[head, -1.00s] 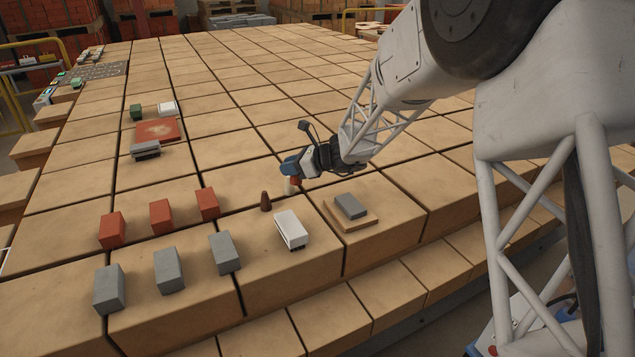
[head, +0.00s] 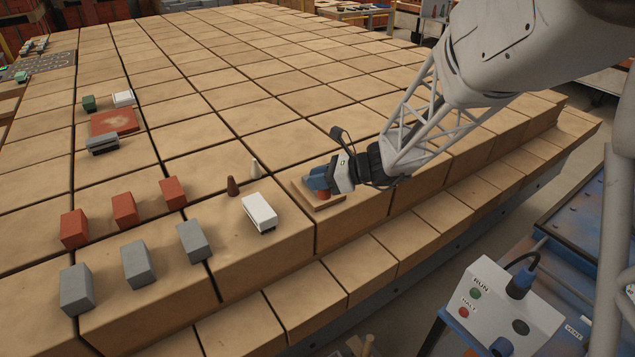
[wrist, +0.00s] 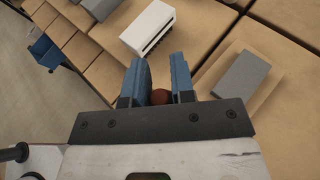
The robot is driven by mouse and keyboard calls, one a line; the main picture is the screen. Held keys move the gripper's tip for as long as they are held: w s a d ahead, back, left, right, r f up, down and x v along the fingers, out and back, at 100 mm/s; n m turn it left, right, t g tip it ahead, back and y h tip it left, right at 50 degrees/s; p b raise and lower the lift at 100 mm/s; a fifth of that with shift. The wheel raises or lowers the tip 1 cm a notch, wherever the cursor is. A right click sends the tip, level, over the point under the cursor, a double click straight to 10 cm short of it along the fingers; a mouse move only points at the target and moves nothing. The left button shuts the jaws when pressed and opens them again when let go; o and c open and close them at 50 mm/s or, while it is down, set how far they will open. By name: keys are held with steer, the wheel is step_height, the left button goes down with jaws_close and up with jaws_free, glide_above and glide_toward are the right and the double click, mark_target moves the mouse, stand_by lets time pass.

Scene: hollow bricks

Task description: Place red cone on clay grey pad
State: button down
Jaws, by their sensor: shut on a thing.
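My gripper (head: 318,186) has blue fingers, shut on the red cone. In the wrist view the cone (wrist: 160,97) shows as a small reddish-brown round shape between the fingertips. In the head view the red cone (head: 323,196) shows just under the fingers, over the tan square board. The grey slab (wrist: 242,75), the likely clay grey pad, lies on that tan board (wrist: 207,80), to the right of the fingers in the wrist view. In the head view my gripper hides most of the slab. Whether the cone touches anything below cannot be told.
Rows of red blocks (head: 124,210) and grey blocks (head: 135,263) are further left. The platform's stepped front edge is close by.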

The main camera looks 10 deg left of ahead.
steer(key=s+d, duration=0.2)
steer(key=d, duration=0.1)
steer(key=shift+f, duration=0.15)
steer(key=shift+a, duration=0.1)
steer(key=w+a, duration=0.2)
steer(key=w, duration=0.2)
steer(key=w+a+f, duration=0.1)
steer(key=w+a, duration=0.1)
steer(key=w, duration=0.3)
steer(key=w+a, duration=0.3)
steer(key=w, duration=0.2)
steer(key=shift+w+f, duration=0.15)
steer(key=shift+f, duration=0.1)
steer(key=shift+f, duration=1.75)
steer(key=shift+f, duration=0.1)
